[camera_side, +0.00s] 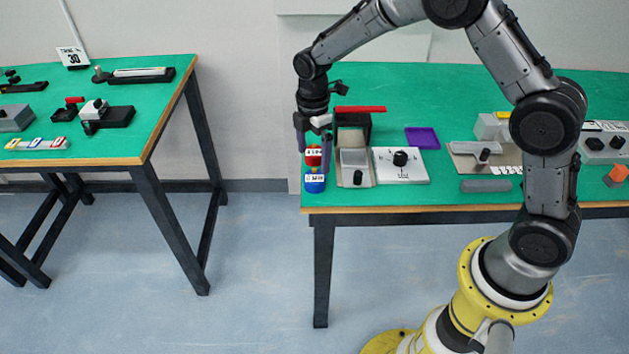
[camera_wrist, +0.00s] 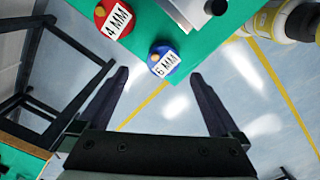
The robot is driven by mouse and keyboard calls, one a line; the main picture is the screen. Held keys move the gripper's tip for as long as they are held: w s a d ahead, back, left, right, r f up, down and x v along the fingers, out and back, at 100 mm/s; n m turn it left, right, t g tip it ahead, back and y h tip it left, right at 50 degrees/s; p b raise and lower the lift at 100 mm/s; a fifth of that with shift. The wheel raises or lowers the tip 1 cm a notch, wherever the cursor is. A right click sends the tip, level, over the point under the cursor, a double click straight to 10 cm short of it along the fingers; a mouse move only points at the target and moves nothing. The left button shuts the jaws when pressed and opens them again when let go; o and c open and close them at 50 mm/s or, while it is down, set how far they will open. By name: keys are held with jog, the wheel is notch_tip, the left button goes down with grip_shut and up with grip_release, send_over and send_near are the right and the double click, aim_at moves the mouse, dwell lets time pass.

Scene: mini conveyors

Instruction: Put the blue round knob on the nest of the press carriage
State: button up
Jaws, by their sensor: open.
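The blue round knob (camera_side: 314,187), with a white label and a brass-coloured centre, stands at the left front corner of the green table. In the wrist view the blue knob (camera_wrist: 163,66) lies just beyond the fingertips, roughly centred between them; its label reads 6 MM. My gripper (camera_side: 313,158) points down over this corner, with its fingers apart and nothing held. The open fingers also show in the wrist view (camera_wrist: 160,75). The press (camera_side: 352,124) has a red lever and stands right of the gripper. Its grey carriage (camera_side: 353,158) sits on a beige base; the nest is too small to make out.
A red round knob (camera_side: 313,152) labelled 4 MM stands right behind the blue one, close to my fingers. A white panel with a black dial (camera_side: 400,175) and a purple tray (camera_side: 422,138) are right of the press. The table edge is close to the knobs.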

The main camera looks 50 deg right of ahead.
aim_at(314, 176)
jog(key=shift+s+a+f, duration=0.1)
jog(key=shift+s+f, duration=0.05)
jog(key=shift+f, duration=1.35)
jog(key=shift+s+f, duration=0.15)
jog(key=shift+f, duration=1.35)
grip_shut()
jog(key=shift+r, duration=0.2)
